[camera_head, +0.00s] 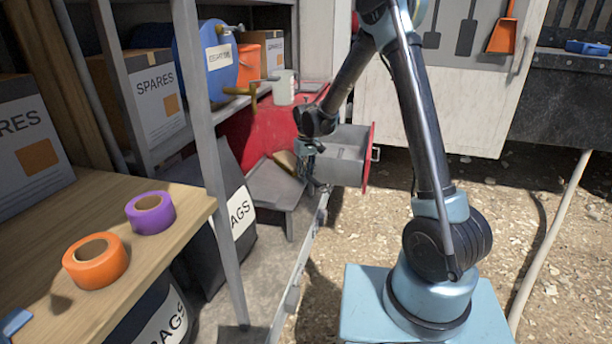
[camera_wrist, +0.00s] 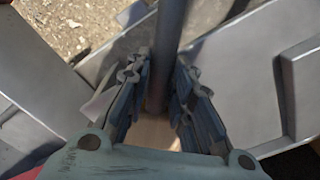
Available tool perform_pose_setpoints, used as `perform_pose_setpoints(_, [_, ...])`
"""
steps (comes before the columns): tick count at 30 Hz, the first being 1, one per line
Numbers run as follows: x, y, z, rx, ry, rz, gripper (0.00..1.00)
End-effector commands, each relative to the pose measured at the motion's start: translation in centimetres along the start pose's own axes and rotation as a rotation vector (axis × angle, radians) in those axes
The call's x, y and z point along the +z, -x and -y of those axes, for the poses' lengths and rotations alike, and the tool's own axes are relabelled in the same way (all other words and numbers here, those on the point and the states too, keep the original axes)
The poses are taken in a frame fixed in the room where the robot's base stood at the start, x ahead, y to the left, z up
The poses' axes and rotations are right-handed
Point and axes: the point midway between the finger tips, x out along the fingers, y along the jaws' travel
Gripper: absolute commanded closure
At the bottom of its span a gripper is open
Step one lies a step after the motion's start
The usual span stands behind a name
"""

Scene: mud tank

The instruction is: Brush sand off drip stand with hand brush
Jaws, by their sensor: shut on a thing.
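My gripper (camera_head: 310,172) is low beside the stand's right side. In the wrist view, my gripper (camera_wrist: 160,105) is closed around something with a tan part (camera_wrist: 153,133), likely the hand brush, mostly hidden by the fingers. A tan piece (camera_head: 285,160) also shows over the stand in the head view. I cannot make out sand on the stand.
A grey cylinder (camera_head: 345,160) is right of my gripper. A shelf post (camera_head: 205,130) and a wooden bench (camera_head: 60,240) with tape rolls are at left. Gravel ground (camera_head: 500,210) is open at right.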

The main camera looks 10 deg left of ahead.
Motion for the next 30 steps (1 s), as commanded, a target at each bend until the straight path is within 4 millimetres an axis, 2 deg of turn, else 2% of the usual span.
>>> perform_pose_setpoints(12, [2.1, 0.1, 2.1, -0.001, 0.001, 0.001, 1.0])
perform_pose_setpoints(20, [2.7, 0.1, 2.7, -0.001, 0.001, 0.002, 1.0])
perform_pose_setpoints(30, [4.3, -0.1, 4.3, -0.001, 0.003, 0.002, 1.0])
